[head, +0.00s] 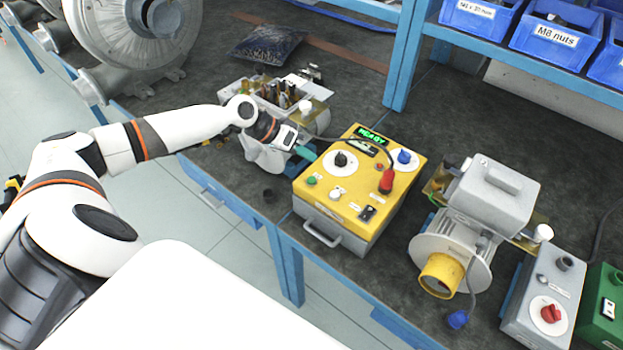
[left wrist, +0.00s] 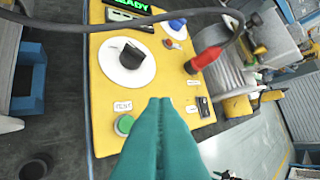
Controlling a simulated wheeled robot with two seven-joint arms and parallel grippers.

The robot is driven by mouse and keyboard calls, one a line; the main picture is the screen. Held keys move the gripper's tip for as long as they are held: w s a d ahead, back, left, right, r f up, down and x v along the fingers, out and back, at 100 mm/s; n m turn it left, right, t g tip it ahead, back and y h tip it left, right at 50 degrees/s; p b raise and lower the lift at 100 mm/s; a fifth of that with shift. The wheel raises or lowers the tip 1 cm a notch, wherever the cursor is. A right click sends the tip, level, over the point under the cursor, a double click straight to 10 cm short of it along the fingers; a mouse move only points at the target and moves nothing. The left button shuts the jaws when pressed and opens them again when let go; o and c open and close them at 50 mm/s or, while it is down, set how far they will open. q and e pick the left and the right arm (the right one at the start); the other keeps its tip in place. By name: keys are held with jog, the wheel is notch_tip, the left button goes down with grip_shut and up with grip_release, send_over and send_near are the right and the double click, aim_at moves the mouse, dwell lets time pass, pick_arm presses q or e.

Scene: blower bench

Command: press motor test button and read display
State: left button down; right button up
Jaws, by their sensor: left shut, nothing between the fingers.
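The motor tester (head: 325,205) is a grey box with a yellow top, standing on the bench. Its display (head: 371,138) shows green text that looks like READY; the display is cut by the top edge in the left wrist view (left wrist: 128,5). The green button (head: 311,180) sits at the panel's left corner. In the left wrist view the green button (left wrist: 125,124) is beside a label reading TEST. My left gripper (head: 306,153) is shut and empty, its teal fingertips by the panel's left edge. In the left wrist view the fingertips (left wrist: 160,102) appear just right of the button; contact is not visible.
A black knob (head: 341,160), a blue plug (head: 404,157) and a red plug (head: 386,182) with a black cable are on the panel. A grey motor (head: 492,195) stands to the right. A parts tray (head: 265,92) is behind my left gripper.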

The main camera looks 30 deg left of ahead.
pick_arm(q)
jog(key=b, duration=0.3)
send_over(311, 181)
jog(key=a, duration=0.1)
jog(key=f, duration=0.4)
jog(key=shift+s+a+f, duration=0.15)
jog(key=shift+a+f, duration=0.05)
jog(key=shift+f, duration=0.6)
dwell(0.7)
jog(key=shift+f+b, duration=0.15)
jog(key=shift+b, duration=0.15)
jog(key=shift+f, duration=0.35)
